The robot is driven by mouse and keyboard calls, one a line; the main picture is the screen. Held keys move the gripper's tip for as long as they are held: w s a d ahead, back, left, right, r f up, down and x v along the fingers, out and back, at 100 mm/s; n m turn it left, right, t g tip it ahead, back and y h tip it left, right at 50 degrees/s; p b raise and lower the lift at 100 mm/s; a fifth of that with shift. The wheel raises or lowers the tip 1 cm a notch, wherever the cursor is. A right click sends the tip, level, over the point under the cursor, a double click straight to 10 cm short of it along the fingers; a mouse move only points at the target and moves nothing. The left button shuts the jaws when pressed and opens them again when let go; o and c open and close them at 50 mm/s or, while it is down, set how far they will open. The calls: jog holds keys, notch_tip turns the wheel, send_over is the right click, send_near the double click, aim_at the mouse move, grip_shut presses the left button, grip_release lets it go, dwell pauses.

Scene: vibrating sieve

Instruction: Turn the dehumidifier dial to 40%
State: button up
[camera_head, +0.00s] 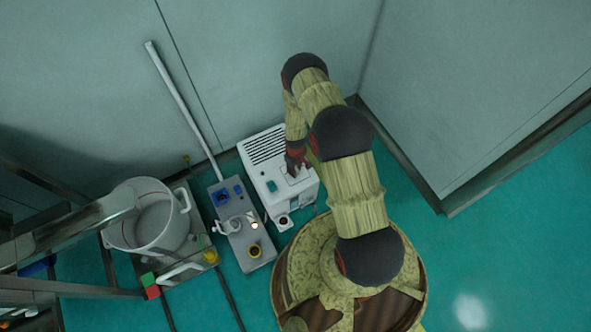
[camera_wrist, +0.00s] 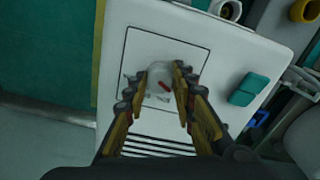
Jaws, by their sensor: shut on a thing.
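The dehumidifier (camera_head: 266,150) is a white box with a black slotted vent on top, standing on the floor near the wall. In the head view my gripper (camera_head: 295,168) reaches down onto the top of the dehumidifier. The scale marks around the dial are too small and partly hidden to read.
A teal block (camera_wrist: 248,89) sits on the same white top beside the panel. A grey unit (camera_head: 238,219) with blue and yellow fittings and a large white pot (camera_head: 149,225) stand to the left. Walls are close behind; the floor at right (camera_head: 500,255) is free.

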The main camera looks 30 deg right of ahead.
jog(key=shift+n, duration=0.5)
jog(key=o, duration=1.2)
jog(key=shift+c, duration=0.2)
notch_tip(320, 180, up, 12)
dwell(0.5)
